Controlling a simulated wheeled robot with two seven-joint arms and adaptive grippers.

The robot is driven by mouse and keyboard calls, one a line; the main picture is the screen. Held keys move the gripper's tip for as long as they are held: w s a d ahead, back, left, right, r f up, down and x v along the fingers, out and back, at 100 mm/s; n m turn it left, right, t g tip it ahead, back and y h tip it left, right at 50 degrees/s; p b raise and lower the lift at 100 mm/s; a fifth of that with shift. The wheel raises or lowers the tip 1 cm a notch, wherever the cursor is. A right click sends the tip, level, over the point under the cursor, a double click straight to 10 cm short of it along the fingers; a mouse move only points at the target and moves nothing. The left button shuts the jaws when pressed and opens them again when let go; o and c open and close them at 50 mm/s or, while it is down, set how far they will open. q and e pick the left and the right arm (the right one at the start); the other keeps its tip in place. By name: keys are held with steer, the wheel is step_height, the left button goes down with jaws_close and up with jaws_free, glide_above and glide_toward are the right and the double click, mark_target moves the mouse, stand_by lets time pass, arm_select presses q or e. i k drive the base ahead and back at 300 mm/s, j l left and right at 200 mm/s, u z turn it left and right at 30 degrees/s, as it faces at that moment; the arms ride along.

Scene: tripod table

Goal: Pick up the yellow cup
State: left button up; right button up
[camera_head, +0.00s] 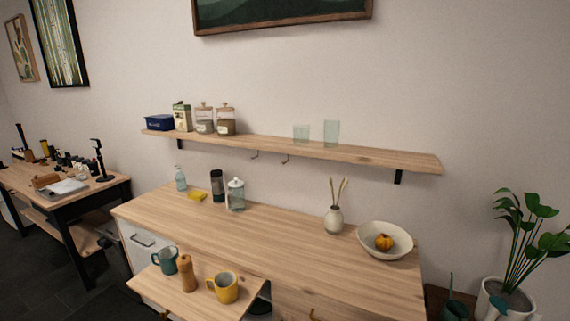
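The yellow cup (230,290) stands upright on a small wooden table top (205,305) at the bottom of the head view. Its handle points to the left. A wooden pepper mill (187,274) stands close to its left, and a teal mug (163,261) stands further left, behind the mill. Neither of my grippers shows in the head view.
Behind stands a long wooden counter (285,240) with a glass jar (236,196), a vase (334,220) and a white bowl (372,234). A wall shelf (370,157) hangs above. A potted plant (505,300) is at right. The counter's middle is clear.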

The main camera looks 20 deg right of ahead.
mark_target(226, 290)
steer(key=i+j+z, duration=0.2)
steer(key=j+z, duration=0.25)
steer(key=j, duration=0.25)
steer(key=i+j+z, duration=0.1)
steer(key=j+z, duration=0.35)
steer(key=j, duration=0.25)
steer(key=j+z, duration=0.45)
steer(key=j, duration=0.3)
